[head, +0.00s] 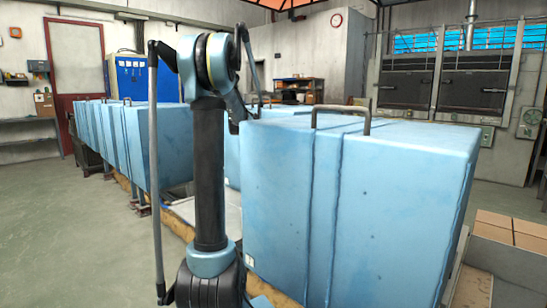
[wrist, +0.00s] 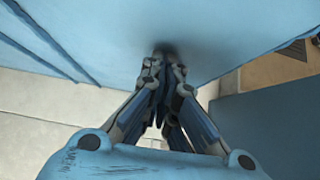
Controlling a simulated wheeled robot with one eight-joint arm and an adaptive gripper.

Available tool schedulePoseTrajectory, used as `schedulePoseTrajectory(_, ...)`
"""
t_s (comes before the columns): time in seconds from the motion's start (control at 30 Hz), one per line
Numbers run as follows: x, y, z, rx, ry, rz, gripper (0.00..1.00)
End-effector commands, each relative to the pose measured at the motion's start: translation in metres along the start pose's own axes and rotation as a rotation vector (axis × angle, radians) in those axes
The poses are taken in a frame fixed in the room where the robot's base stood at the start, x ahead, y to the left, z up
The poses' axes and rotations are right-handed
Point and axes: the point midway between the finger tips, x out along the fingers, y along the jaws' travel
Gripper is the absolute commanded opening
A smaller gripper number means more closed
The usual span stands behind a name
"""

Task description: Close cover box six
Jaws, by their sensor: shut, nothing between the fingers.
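A large light-blue cover box (head: 400,200) fills the right of the head view, with a dark bar handle (head: 340,115) on top and a small label low on its front corner, too small to read. More blue cover boxes (head: 125,135) stand in a row at the left. I cannot tell which one is number six. In the wrist view my gripper (wrist: 163,60) is shut and empty. Its fingertips are at a smooth blue panel (wrist: 110,30), over a dark shadow; touching or just short of it, I cannot tell. In the head view the gripper is hidden.
A pale ledge (wrist: 40,110) runs below the panel in the wrist view, with a darker blue-grey face (wrist: 265,125) at the right. Brown cartons (head: 510,228) stand at the right of the head view. Grey floor (head: 60,230) is clear at the left.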

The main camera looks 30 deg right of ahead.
Motion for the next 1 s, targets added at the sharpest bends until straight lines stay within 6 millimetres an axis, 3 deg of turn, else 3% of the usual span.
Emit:
schedulePoseTrajectory(0.53, -0.006, 0.006, 0.005, -0.007, -0.011, 0.006, 0.0)
schedulePoseTrajectory(0.67, -0.024, 0.006, 0.003, -0.008, -0.009, 0.007, 0.0)
schedulePoseTrajectory(1.0, -0.09, 0.007, -0.003, -0.009, -0.004, 0.008, 0.0)
